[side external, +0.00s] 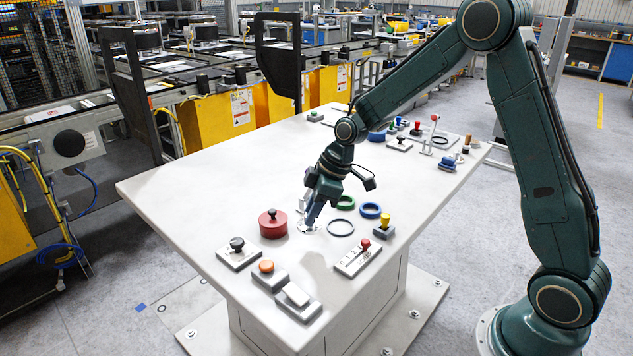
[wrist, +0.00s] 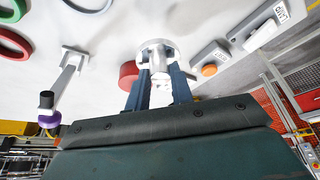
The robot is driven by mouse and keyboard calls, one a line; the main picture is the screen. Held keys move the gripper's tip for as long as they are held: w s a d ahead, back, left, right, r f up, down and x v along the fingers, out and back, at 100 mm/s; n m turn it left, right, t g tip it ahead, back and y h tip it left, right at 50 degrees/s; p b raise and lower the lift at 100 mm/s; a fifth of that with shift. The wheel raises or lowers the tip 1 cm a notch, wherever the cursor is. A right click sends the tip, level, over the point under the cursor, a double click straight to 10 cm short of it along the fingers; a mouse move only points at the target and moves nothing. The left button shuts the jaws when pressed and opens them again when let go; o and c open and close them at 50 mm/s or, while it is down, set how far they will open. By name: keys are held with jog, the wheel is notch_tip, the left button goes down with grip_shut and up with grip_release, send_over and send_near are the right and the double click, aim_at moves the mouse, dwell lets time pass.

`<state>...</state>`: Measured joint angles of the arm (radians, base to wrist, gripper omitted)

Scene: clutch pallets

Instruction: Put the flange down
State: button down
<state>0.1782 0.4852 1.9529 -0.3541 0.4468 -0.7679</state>
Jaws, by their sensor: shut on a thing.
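The flange (side external: 308,228) is a pale metal disc with a raised hub, low over the white tabletop near its front middle. It also shows in the wrist view (wrist: 154,47), with its hub between my fingers. My gripper (side external: 312,216) points down and is shut on the hub. In the wrist view, both dark blue fingers (wrist: 160,88) stand on either side of the hub. I cannot tell whether the disc touches the tabletop.
A red cylinder (side external: 273,223) stands close on the left. Green (side external: 345,203), blue (side external: 370,210) and dark (side external: 341,228) rings lie to the right. Control boxes, one with an orange button (side external: 266,266), sit in front. The tabletop's left part (side external: 190,190) is clear.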

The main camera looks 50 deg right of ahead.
aim_at(317, 223)
jog(key=shift+f, duration=0.75)
jog(key=shift+f, duration=0.1)
jog(key=shift+f, duration=2.05)
jog(key=shift+f, duration=0.1)
jog(key=c, duration=1.2)
grip_release()
jog(key=shift+c, duration=0.2)
